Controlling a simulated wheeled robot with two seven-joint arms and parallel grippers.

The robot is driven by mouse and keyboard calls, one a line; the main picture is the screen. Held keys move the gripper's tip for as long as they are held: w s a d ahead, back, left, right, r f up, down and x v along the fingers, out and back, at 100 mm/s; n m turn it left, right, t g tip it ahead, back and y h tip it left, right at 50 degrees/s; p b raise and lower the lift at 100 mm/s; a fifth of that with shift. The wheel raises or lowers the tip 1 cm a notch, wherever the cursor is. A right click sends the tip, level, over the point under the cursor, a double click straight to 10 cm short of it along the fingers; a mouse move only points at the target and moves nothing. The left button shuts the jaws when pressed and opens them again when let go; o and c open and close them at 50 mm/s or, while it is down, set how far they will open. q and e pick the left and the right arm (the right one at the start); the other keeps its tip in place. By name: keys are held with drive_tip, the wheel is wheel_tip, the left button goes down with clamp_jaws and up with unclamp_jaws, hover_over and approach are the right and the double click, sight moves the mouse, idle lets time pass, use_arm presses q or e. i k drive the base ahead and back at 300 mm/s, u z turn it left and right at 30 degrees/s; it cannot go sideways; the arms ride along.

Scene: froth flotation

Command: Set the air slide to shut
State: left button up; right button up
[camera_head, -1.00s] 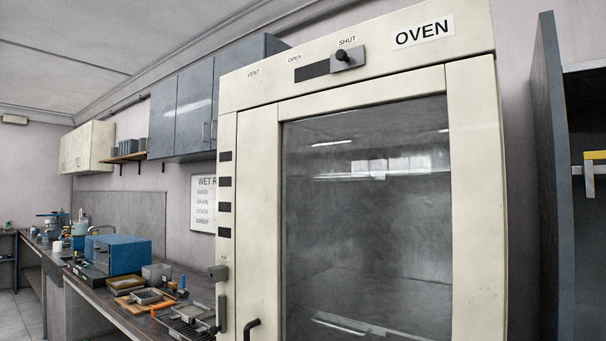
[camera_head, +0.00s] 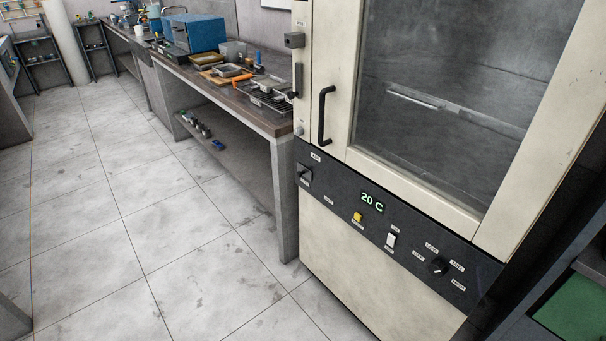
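No control that I can read as the air slide shows in this view. The cream oven (camera_head: 335,245) stands at the right with its glass door (camera_head: 440,110) shut. A small grey block with a dark knob (camera_head: 294,40) sits on the oven's left edge; its label is too small to read. A black door handle (camera_head: 325,115) is beside it. The dark control panel (camera_head: 340,192) below has a green "20 C" display (camera_head: 372,202), a yellow button (camera_head: 357,217), a white switch (camera_head: 391,240) and a black rotary knob (camera_head: 438,267). Neither gripper is in view.
A long dark bench (camera_head: 225,92) runs back to the left of the oven, with a blue box (camera_head: 193,33), trays and a wire rack (camera_head: 268,95) on it. The tiled floor (camera_head: 110,220) in front is clear. A green surface (camera_head: 575,310) shows at the lower right.

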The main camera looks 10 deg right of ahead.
sight(302, 170)
drive_tip(key=u, duration=0.9)
drive_tip(key=i, duration=1.9)
drive_tip(key=z, duration=0.75)
